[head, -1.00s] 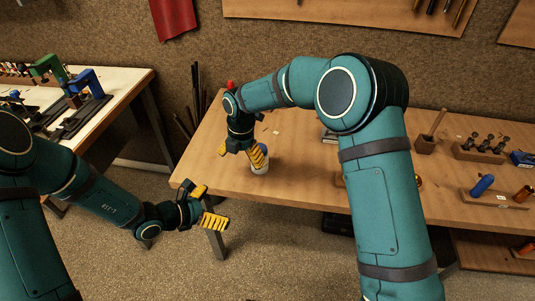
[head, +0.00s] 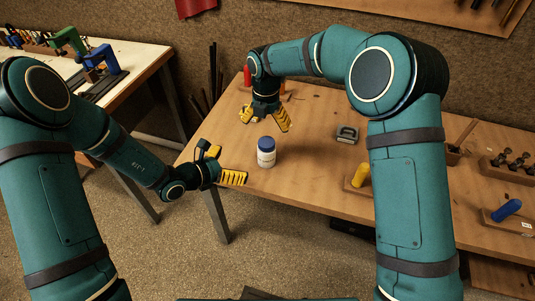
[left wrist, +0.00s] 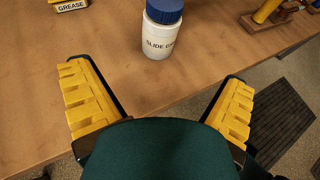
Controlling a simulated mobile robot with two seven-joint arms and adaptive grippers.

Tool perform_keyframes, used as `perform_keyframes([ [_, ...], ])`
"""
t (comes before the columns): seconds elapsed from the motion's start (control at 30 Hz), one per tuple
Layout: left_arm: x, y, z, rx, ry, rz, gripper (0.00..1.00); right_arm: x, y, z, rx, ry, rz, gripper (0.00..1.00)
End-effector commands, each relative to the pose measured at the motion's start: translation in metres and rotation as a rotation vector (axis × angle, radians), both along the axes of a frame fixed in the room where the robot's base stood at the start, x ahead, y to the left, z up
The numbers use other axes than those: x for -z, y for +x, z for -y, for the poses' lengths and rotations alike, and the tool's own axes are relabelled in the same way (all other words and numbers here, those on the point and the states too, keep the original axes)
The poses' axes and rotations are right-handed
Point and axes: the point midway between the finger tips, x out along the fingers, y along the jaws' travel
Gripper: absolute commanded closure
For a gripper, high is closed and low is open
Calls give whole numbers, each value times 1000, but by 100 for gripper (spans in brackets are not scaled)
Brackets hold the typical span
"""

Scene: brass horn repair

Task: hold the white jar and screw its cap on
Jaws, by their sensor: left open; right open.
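The white jar (head: 266,158) stands upright near the front left edge of the wooden bench, its blue cap (head: 266,143) seated on top. How tightly the cap sits cannot be told. In the left wrist view the jar (left wrist: 159,40) shows a "SLIDE" label, its blue cap (left wrist: 165,10) cut by the top edge. My left gripper (head: 228,165) is open and empty at the bench edge, left of the jar; the jar lies ahead of its spread fingers, apart from them. My right gripper (head: 265,118) is open, pointing down, behind the jar and clear of it.
A grease container (left wrist: 70,6) lies beyond the left finger in the wrist view. A dark metal block (head: 347,135) and a yellow cylinder (head: 361,175) stand right of the jar. A red object (head: 247,75) is behind my right gripper. Bench around the jar is clear.

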Motion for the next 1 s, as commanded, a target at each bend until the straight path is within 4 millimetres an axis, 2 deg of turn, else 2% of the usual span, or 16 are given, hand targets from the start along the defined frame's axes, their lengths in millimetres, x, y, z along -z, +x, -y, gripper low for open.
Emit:
perform_keyframes([
  [0.27, 6, 8, 10, 2, -1, -1, 0, 0, 0, 0, 1, 0, 0, 11],
  [0.8, 41, 64, 76, 3, 0, 0, 0, 0, 0, 0, 1, 0, 0, 11],
  [1.0, 50, 78, 91, 2, 1, -1, 0, 0, 0, 0, 1, 0, 0, 11],
])
